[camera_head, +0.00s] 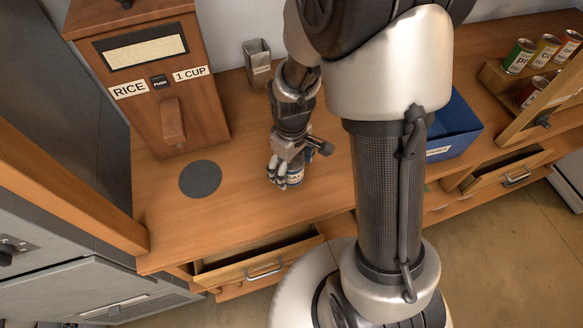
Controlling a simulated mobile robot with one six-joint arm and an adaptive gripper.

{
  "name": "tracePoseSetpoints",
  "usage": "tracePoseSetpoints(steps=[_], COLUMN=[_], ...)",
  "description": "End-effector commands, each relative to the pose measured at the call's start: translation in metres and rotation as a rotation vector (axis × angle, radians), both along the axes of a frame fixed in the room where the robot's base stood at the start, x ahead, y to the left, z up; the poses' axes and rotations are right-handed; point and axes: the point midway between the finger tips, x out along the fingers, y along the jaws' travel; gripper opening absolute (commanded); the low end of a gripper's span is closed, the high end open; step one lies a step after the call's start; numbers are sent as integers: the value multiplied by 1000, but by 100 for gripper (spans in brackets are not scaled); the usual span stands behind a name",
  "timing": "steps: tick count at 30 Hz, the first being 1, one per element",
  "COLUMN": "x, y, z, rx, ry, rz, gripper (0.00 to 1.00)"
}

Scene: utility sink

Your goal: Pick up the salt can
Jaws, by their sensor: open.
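The salt can (296,178) is a small white and dark-blue can standing on the wooden counter near its front edge. Only part of it shows, because my gripper (284,178) is in front of it and over it. My gripper is open and points down at the can, with its fingers beside it. I cannot tell whether the fingers touch the can. Much of the can's label is hidden.
A wooden rice dispenser (150,80) stands at the left, with a dark round disc (200,179) before it. A metal holder (258,62) stands behind. A blue bin (452,128) and a can rack (515,85) are at the right. An open drawer (258,262) sticks out below.

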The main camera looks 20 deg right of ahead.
Motion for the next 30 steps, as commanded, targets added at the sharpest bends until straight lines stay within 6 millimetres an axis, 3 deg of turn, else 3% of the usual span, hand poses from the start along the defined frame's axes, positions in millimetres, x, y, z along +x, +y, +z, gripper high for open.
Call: tracePoseSetpoints(steps=[2,27,30], x=[0,0,1], y=[0,0,0], z=[1,1,1], rx=[0,1,0], ry=[0,-1,-1], rz=[0,0,0], gripper=[75,19,19])
